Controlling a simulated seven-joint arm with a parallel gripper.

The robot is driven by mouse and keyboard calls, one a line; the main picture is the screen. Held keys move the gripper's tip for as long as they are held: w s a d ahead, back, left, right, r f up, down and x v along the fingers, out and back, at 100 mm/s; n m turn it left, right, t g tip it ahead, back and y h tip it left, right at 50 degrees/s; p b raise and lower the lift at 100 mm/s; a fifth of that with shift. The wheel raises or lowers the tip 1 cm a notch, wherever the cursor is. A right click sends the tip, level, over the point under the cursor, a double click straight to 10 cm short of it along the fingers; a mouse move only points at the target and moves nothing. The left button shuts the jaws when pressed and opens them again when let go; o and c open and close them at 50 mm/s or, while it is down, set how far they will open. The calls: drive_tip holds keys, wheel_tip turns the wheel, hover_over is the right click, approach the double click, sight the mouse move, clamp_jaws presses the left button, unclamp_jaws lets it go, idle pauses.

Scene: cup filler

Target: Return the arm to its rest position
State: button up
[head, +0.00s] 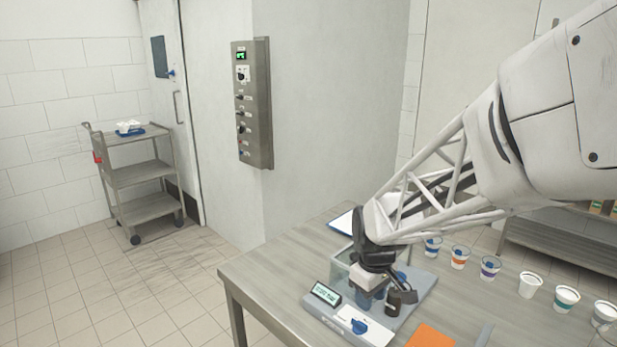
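My arm reaches in from the upper right of the head view. My gripper (374,284) is low over a grey bench device (378,318) on the table. The gripper's fingers are small and partly hidden among dark and bluish parts at the device, so I cannot tell whether they are open, shut or holding something. The device has a small lit display (326,294), a white plate with a blue piece (359,326) on it, and a clear-walled box behind the gripper. A dark small container (401,301) is right beside the gripper.
An orange sheet (430,337) lies at the table's front. The table (270,278) is bare at left. A trolley (142,172) and wall panel (252,103) stand beyond.

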drive_tip(key=s+d+r+m+t, duration=0.1)
drive_tip(key=s+r+m, duration=0.3)
drive_tip(key=s, duration=0.7)
drive_tip(key=s+d+r+m+t, duration=0.1)
drive_tip(key=s+d+r+m, duration=0.2)
drive_tip(key=s+r, duration=0.3)
drive_tip(key=s+m, duration=0.1)
drive_tip(key=s, duration=0.4)
